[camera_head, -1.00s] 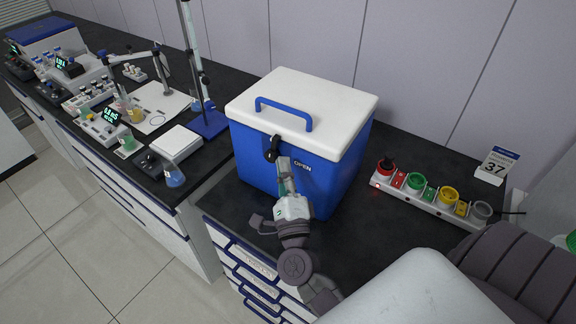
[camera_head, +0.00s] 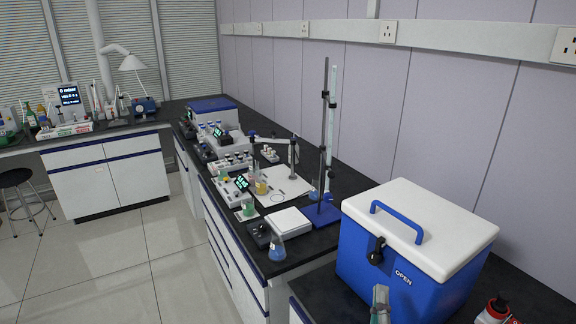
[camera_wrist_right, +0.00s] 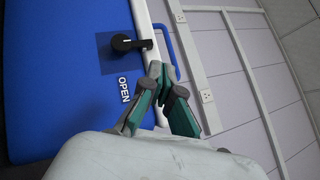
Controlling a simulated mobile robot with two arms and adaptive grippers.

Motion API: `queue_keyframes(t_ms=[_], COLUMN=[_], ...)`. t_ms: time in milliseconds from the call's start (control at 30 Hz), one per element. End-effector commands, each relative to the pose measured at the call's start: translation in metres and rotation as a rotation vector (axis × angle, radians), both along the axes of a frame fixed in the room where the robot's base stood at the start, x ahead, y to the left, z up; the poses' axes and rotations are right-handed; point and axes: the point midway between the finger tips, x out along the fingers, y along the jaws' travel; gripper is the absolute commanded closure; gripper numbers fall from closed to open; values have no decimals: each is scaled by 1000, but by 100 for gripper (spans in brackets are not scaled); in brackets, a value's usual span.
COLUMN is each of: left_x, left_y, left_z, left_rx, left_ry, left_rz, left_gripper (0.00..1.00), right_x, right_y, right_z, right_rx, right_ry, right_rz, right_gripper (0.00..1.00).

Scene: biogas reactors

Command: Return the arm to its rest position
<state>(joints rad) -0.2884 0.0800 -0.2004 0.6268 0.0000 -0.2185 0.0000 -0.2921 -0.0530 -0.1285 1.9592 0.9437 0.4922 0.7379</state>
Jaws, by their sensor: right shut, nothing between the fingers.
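My right gripper (camera_head: 381,297) shows at the bottom edge of the head view, in front of the blue cooler box (camera_head: 368,262). In the right wrist view its green-sided fingers (camera_wrist_right: 163,72) come together at the tips, shut with nothing between them. The rest of the right arm is out of the head view. My left arm and left gripper are not in view. The box's white lid (camera_head: 437,222) with a blue handle is down. The black latch (camera_head: 376,252) sits on its front beside the word OPEN; in the wrist view the latch (camera_wrist_right: 130,43) is apart from the fingertips.
A bench with a stand (camera_head: 325,160), a white plate device (camera_head: 289,222) and flasks (camera_head: 277,249) runs back to the left of the box.

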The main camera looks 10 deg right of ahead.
Motion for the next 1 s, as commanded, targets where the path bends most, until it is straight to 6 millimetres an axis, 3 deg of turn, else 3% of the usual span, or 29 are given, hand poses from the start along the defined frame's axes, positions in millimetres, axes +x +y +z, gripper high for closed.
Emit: queue_keyframes(t_ms=[100,200,300,433,600,700,1000], left_x=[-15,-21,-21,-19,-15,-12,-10], left_y=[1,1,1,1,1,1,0], left_z=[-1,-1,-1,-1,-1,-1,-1], left_rx=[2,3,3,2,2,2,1], left_ry=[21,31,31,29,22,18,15], left_rz=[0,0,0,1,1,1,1], left_gripper=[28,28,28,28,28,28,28], right_x=[2,-3,-18,-52,-106,-133,-201], right_y=[31,67,98,116,104,89,45], right_z=[1,-10,-35,-78,-127,-143,-162], right_rx=[-186,-439,-720,-1073,-1424,-1553,-1780], right_ry=[88,211,357,563,821,942,1233], right_rz=[126,278,431,615,816,902,1107], right_gripper=[100,100,100,100,100,100,100])
